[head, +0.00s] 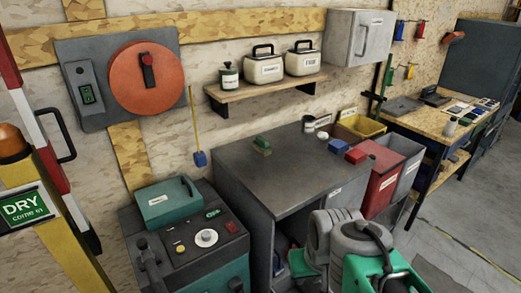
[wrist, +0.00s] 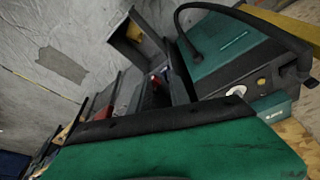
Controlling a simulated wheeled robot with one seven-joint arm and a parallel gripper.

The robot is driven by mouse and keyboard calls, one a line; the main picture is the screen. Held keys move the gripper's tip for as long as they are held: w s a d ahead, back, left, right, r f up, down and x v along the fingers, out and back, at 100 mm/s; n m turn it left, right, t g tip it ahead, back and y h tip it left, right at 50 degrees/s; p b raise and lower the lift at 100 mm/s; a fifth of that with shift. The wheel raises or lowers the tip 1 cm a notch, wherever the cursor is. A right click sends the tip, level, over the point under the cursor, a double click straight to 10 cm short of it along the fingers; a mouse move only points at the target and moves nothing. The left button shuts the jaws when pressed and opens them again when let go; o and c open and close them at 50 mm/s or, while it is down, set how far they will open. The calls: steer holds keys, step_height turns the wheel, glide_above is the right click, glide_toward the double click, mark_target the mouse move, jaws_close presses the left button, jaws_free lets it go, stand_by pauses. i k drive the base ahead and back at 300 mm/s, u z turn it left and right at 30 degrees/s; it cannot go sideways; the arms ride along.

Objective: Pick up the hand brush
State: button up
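A small green block with a tan underside (head: 262,145) lies on the grey bench top (head: 300,175) in the head view; it looks like a hand brush, but it is too small to be sure. A blue-headed tool with a long yellow handle (head: 199,158) hangs on the wall left of the bench. My grey and green arm end (head: 375,262) is low in front of the bench, apart from the green block. Its fingertips cannot be made out. In the wrist view a large green surface with a black edge fills the bottom, and no brush can be made out.
A green-black machine (head: 195,240) stands left of the bench. A red bin (head: 384,183), yellow bin (head: 362,128) and blue block (head: 356,156) are at the bench's right. A shelf (head: 265,88) with canisters hangs above. Open floor (head: 450,225) lies at right.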

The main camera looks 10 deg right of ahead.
mark_target(260, 145)
steer(key=k, duration=0.9)
steer(key=z, duration=1.65)
steer(key=i, duration=4.5)
steer(key=u, duration=4.55)
steer(key=i, duration=1)
steer(key=u, duration=0.05)
